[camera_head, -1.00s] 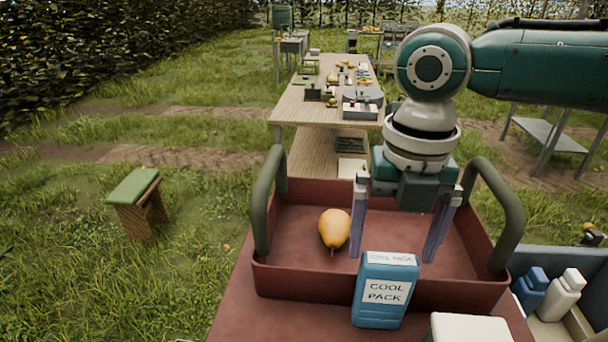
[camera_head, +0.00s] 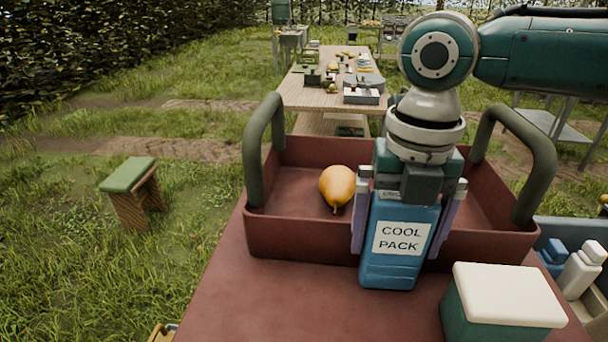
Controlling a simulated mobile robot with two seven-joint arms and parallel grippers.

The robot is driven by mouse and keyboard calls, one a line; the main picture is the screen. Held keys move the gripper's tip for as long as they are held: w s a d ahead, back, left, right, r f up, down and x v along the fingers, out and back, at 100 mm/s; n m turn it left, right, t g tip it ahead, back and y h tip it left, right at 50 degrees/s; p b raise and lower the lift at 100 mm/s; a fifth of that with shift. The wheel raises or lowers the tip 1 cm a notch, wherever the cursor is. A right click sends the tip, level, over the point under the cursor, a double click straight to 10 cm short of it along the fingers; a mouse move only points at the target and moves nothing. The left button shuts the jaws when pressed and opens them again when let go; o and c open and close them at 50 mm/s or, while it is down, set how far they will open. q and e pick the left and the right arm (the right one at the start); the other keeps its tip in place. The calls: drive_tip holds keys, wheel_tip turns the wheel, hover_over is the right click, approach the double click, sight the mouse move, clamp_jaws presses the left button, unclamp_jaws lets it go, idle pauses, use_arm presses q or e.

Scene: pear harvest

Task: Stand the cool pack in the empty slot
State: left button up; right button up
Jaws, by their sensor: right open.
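The blue cool pack (camera_head: 393,272) with a white label stands upright on the red surface, just in front of the red tray's near wall. My right gripper (camera_head: 405,240) is over it from above, with one finger on each side of the pack. The jaws are open; whether a finger touches the pack, I cannot tell. The gripper body hides part of the pack's top. My left gripper is out of view. No empty slot can be made out clearly; a grey-blue crate (camera_head: 562,232) at the right edge is partly cut off.
The red tray (camera_head: 300,240) has two tall green handles and holds a yellow pear (camera_head: 337,186). A green box with a cream lid (camera_head: 508,293) stands right of the pack. Bottles (camera_head: 582,268) stand at the right edge. The red surface (camera_head: 270,300) is clear at front left.

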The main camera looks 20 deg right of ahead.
drive_tip(key=shift+r, duration=0.1)
drive_tip(key=c, duration=1.5)
